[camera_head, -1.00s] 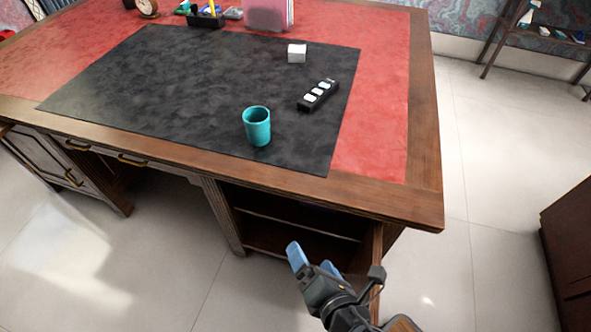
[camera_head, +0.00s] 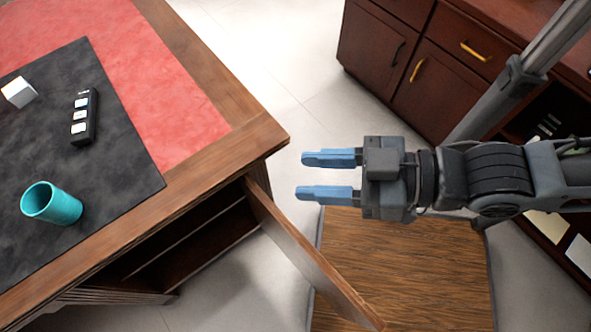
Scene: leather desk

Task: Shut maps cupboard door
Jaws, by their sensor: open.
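The cupboard door (camera_head: 302,258) stands open, swung out from the right end of the desk. We see it mostly from its top edge. Behind it the desk cupboard (camera_head: 195,240) is open, with a shelf inside and no contents that I can make out. No maps label shows. My gripper (camera_head: 328,175) is open and empty, its two blue fingers pointing left.
The desk (camera_head: 210,185) carries a teal cup (camera_head: 55,204), a black device with pale buttons (camera_head: 84,117) and a white cube (camera_head: 18,92). A dark wooden cabinet (camera_head: 420,70) stands at the back right. Pale floor is clear between desk and cabinet.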

